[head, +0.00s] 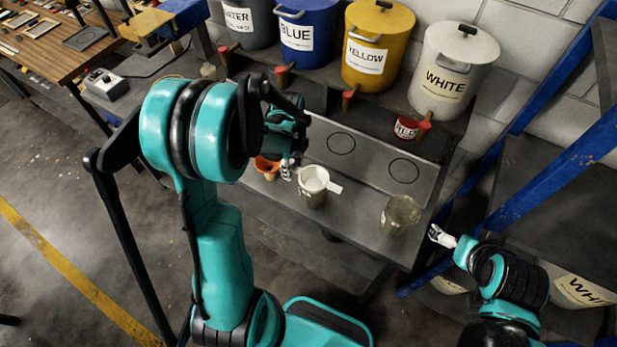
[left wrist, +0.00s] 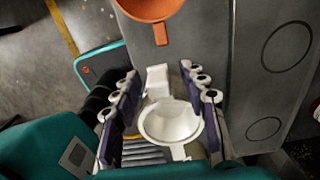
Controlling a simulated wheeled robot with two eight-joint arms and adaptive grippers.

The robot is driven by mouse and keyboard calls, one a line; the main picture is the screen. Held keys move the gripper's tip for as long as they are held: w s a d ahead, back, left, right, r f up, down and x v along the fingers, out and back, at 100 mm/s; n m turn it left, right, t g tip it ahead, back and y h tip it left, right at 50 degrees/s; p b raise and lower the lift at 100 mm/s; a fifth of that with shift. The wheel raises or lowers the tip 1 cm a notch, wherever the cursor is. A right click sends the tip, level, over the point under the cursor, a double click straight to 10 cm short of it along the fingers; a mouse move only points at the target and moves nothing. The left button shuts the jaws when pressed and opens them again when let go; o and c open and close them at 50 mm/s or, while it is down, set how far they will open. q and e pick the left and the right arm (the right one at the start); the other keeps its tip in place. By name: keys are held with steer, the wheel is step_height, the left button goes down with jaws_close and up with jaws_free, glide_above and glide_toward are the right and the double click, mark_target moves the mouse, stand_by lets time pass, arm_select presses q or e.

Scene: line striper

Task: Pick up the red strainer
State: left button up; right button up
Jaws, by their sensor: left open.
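The red strainer, an orange-red bowl with a short tab, (head: 266,166) sits at the left end of the grey bench, partly behind my left arm. In the left wrist view the red strainer (left wrist: 150,9) is cut off by the top edge, its tab pointing down. My left gripper (head: 287,171) is open beside it, on its right in the head view. In the left wrist view a white strainer (left wrist: 170,122) shows between the left gripper's spread fingers (left wrist: 159,77); its depth below them is unclear. My right gripper (head: 441,236) is off the bench's right end, too small to judge.
The white strainer (head: 314,177) rests on a cup just right of my left gripper. A clear beaker (head: 400,214) stands farther right. Blue (head: 308,30), yellow (head: 376,45) and white (head: 453,70) buckets line the shelf behind. A blue frame post (head: 540,180) stands at right.

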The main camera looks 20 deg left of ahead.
arm_select(q)
step_height(320, 180, down, 2)
steer(key=shift+c, duration=0.4)
jaws_close()
